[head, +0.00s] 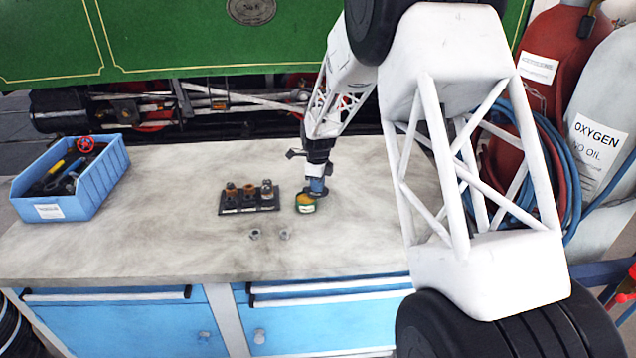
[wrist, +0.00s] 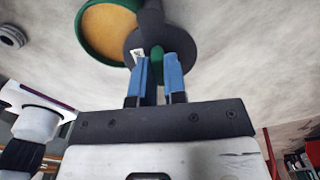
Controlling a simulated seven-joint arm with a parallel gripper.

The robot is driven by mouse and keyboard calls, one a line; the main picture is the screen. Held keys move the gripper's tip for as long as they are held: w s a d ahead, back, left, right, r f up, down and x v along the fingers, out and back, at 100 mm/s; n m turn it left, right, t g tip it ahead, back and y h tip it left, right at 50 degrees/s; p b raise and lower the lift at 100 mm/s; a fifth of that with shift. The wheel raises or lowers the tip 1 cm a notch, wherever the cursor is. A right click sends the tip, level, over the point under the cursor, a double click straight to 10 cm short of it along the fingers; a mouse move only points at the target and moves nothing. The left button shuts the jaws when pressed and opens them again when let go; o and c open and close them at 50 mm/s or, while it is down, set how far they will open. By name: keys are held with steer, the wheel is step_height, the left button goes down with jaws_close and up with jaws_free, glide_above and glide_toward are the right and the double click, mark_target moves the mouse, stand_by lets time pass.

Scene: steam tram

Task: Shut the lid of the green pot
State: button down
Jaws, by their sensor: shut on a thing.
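The green pot (head: 306,208) stands on the bench top, with orange-yellow showing inside its rim. It also shows at the top of the wrist view (wrist: 82,32). The pot's dark round lid (wrist: 134,40) sits to one side and overlaps only part of the opening. In the head view the lid is small and partly hidden by my gripper (head: 317,188). In the wrist view the blue fingers of my gripper (wrist: 158,66) are closed on a green knob (wrist: 157,57) at the lid.
A dark rack (head: 249,210) with three small fittings stands just left of the pot. Two small metal pieces (head: 255,234) (head: 285,235) lie in front. A blue crate of tools (head: 85,197) is at the left. Gas cylinders (head: 597,130) stand at the right. The bench's front left is clear.

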mark_target(311, 195)
steer(key=m, duration=0.2)
steer(key=s+a+m, duration=0.1)
steer(key=m, duration=0.1)
steer(key=shift+s+m, duration=0.2)
steer(key=shift+m, duration=0.1)
steer(key=m, duration=0.2)
steer(key=s+a+m, duration=0.1)
steer(key=m, duration=0.1)
steer(key=shift+a+m, duration=0.15)
steer(key=shift+m, duration=0.15)
steer(key=c, duration=1.2)
jaws_free()
steer(key=shift+o, duration=0.2)
steer(key=shift+r, duration=0.15)
step_height(311, 195, up, 8)
steer(key=shift+f, duration=0.2)
